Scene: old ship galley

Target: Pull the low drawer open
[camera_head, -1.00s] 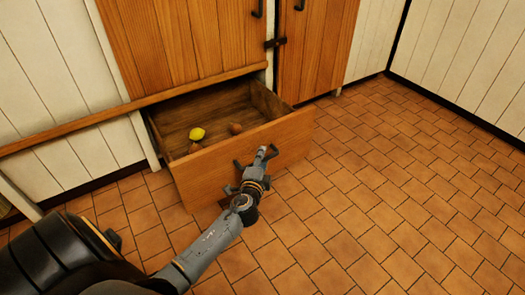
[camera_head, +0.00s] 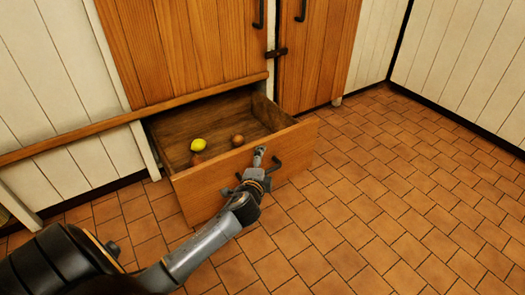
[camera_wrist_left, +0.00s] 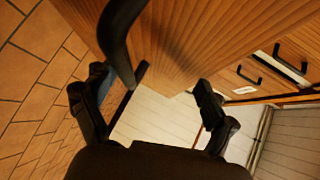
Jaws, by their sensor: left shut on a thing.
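The low wooden drawer (camera_head: 215,188) stands well open under the cupboard in the head view, its inside showing. A yellow lemon (camera_head: 198,144) and two brown round things lie in it. My left gripper (camera_head: 257,172) is at the middle of the drawer front, shut on its dark handle (camera_head: 276,163). The exact contact is partly hidden. My right gripper is not in view.
Tall wooden cupboard doors (camera_head: 185,40) with dark handles rise above the drawer. White panelled walls stand left and right. A wooden rail (camera_head: 70,138) runs along the left wall. The tiled floor (camera_head: 400,190) in front and to the right is clear.

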